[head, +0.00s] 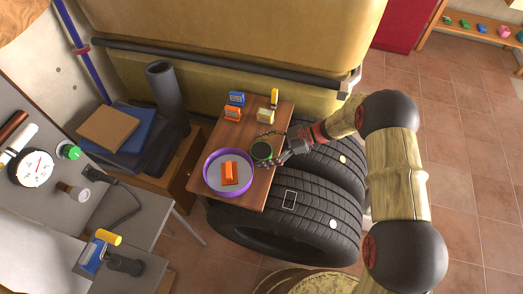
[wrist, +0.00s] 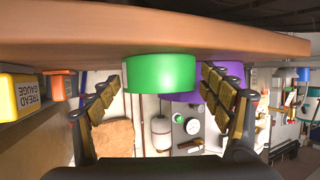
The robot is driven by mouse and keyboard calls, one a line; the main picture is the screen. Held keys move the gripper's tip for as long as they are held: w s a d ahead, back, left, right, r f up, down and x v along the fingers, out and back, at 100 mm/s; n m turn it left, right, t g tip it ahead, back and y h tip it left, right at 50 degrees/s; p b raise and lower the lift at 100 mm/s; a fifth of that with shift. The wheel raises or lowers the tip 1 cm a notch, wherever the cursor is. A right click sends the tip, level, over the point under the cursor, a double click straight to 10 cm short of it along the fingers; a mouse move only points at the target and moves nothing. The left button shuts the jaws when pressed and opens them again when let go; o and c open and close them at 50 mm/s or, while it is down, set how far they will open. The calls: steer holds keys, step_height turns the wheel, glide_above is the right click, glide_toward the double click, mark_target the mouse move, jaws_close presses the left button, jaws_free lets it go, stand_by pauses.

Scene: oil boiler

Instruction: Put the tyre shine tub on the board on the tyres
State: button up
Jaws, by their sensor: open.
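A round green tub (head: 262,151) with a dark top, which I take for the tyre shine tub, stands on the wooden board (head: 205,187) near its right edge. The board lies across the tyres (head: 330,222). My gripper (head: 266,149) is open at the tub, reaching in from the right. In the wrist view, where the scene appears upside down, the green tub (wrist: 160,73) sits against the board (wrist: 60,40), between my two spread fingers (wrist: 163,95). I see a gap on both sides of it. The label is not readable.
A purple tray (head: 210,187) with an orange block (head: 230,173) stands left of the tub. Several small boxes stand further back, including a yellow tread gauge box (wrist: 22,97). A grey bench (head: 60,185) holds other items at left. Open floor lies at right.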

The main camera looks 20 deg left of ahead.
steer(key=shift+d+r, duration=0.1)
steer(key=shift+r, duration=0.1)
steer(key=p+v, duration=0.3)
steer(key=v, duration=0.8)
steer(key=shift+w+d+p, duration=0.3)
steer(key=shift+p, duration=0.1)
